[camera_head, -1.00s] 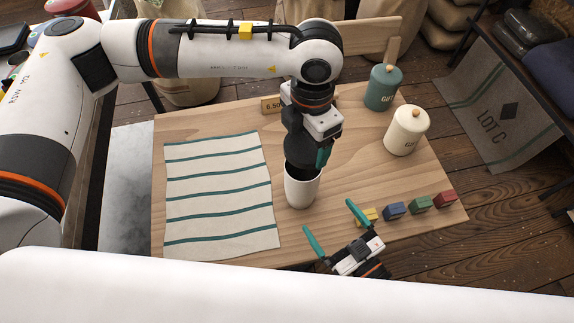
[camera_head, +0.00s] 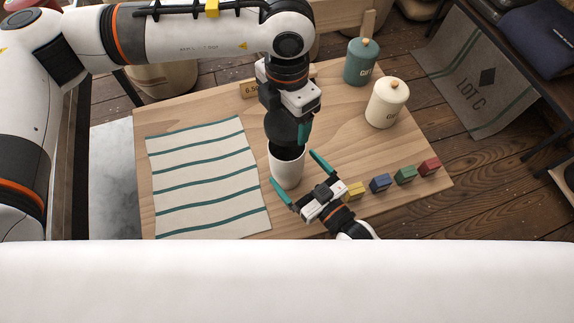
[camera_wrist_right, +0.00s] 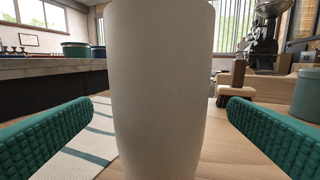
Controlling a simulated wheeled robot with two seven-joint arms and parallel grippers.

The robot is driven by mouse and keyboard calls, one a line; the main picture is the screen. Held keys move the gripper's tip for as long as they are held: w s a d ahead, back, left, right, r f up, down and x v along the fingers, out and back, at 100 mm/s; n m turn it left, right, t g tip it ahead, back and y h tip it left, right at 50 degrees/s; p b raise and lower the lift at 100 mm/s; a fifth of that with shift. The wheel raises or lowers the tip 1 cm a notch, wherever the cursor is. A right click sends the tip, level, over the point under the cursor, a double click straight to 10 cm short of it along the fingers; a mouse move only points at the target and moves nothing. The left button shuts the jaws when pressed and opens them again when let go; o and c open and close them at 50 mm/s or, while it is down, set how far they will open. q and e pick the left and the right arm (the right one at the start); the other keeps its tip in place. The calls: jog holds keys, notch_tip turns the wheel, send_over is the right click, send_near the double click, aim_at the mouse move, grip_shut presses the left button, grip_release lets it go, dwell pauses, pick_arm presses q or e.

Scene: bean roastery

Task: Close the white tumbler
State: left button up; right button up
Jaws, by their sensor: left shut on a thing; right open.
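The white tumbler (camera_head: 287,172) stands upright on the wooden table, its dark mouth facing up. It fills the middle of the right wrist view (camera_wrist_right: 162,95). My left gripper (camera_head: 303,133) points down just above its mouth. My right gripper (camera_head: 299,174) is open at the near side of the tumbler. In the right wrist view its teal fingers are spread to both sides of the tumbler, with visible gaps.
A striped cloth (camera_head: 205,175) lies left of the tumbler. Small yellow (camera_head: 355,190), blue (camera_head: 380,183), green (camera_head: 405,175) and red (camera_head: 429,167) blocks are at the right. A teal canister (camera_head: 361,64) and a cream canister (camera_head: 386,104) stand behind. A price sign (camera_head: 250,89) is at the back.

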aim_at(287, 163)
jog(key=shift+x, duration=2.15)
jog(key=c, duration=1.4)
pick_arm(q)
jog(key=shift+f, duration=2.5)
pick_arm(e)
jog(key=shift+c, duration=0.4)
